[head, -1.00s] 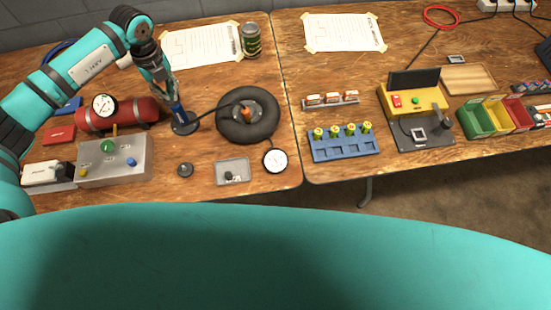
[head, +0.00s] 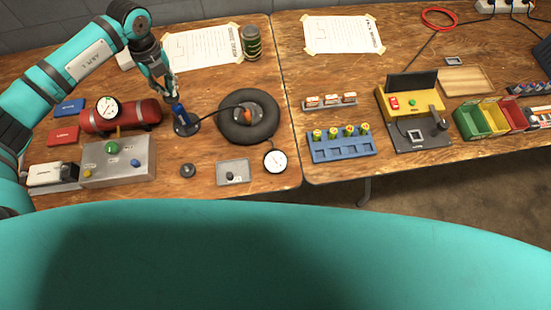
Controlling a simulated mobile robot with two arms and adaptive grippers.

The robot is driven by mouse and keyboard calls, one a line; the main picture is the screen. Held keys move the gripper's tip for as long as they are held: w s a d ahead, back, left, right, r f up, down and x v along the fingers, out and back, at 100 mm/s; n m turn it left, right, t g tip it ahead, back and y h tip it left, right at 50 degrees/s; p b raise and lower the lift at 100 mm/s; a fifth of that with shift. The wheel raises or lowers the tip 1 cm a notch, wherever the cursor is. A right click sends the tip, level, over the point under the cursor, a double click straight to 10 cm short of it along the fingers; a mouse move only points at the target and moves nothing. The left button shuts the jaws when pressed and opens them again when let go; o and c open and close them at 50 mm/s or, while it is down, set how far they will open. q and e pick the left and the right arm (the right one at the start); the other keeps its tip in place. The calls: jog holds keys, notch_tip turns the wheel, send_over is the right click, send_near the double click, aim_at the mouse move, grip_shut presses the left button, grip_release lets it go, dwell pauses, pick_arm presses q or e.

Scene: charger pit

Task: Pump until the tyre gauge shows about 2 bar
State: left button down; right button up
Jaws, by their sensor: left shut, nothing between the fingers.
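The blue hand pump (head: 181,114) stands upright on its dark base on the left table. A dark hose runs from it to the black tyre (head: 232,130), which lies flat. A round white gauge (head: 275,161) sits at the tyre's lower right; its reading is too small to make out. Another white dial (head: 108,107) is on the red tank (head: 142,113). My left gripper (head: 169,94) is shut and empty, just above and left of the pump's top; I cannot tell whether it touches. My right gripper is not in view.
A grey control box (head: 132,170) with coloured knobs stands at front left. A grey tray (head: 221,177) and a dark knob (head: 187,170) lie in front of the tyre. A green can (head: 251,43) stands behind it. The right table holds a blue rack (head: 340,154) and coloured bins.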

pick_arm(q)
jog(key=shift+f+b, duration=1.3)
jog(key=shift+f, duration=0.4)
jog(key=shift+r+p, duration=0.95)
jog(key=shift+r, duration=0.2)
jog(key=shift+r+p, duration=0.3)
jog(key=shift+r, duration=0.25)
